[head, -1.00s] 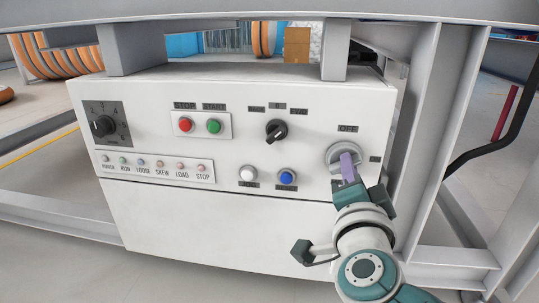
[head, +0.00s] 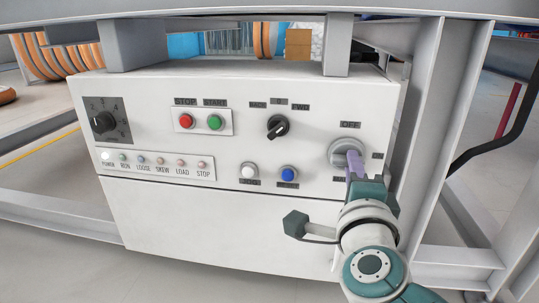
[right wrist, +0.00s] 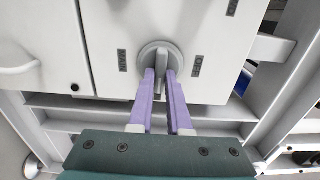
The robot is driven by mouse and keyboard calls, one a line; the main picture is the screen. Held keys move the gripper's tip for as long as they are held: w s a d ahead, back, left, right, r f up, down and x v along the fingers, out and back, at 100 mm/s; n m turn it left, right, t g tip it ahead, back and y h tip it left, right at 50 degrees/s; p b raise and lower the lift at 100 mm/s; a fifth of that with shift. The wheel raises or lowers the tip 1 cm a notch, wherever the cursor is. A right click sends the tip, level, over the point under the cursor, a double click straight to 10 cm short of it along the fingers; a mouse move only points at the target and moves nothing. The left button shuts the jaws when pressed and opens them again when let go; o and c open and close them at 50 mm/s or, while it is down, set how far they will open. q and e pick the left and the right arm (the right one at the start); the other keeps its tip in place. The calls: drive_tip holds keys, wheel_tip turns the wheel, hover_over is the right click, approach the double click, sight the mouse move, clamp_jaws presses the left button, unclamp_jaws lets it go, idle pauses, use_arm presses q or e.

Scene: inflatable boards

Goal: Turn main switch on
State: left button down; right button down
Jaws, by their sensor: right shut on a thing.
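The main switch (head: 343,150) is a round grey rotary knob at the right of the white control panel, with an OFF label above it and another label to its right. My right gripper (head: 355,160) reaches it from below right, with purple fingers. In the right wrist view the gripper (right wrist: 161,74) has one finger on each side of the raised grey handle of the switch (right wrist: 161,58), shut on it. In the head view the fingers partly hide the handle. The POWER lamp (head: 105,156) glows white. My left gripper is not in view.
The panel (head: 220,225) also has a red STOP button (head: 186,121), a green START button (head: 214,122), a black selector (head: 278,127), white and blue buttons, and a dial (head: 103,122) at left. Grey frame beams (head: 430,130) stand close to the right of the panel.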

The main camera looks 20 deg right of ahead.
idle(0.3)
drive_tip(key=c, duration=0.9)
unclamp_jaws()
drive_tip(key=shift+o, duration=0.2)
drive_tip(key=shift+s+a, duration=0.1)
drive_tip(key=p+v, duration=0.3)
drive_tip(key=v, duration=0.6)
drive_tip(key=shift+s+p, duration=0.35)
drive_tip(key=shift+a, duration=0.1)
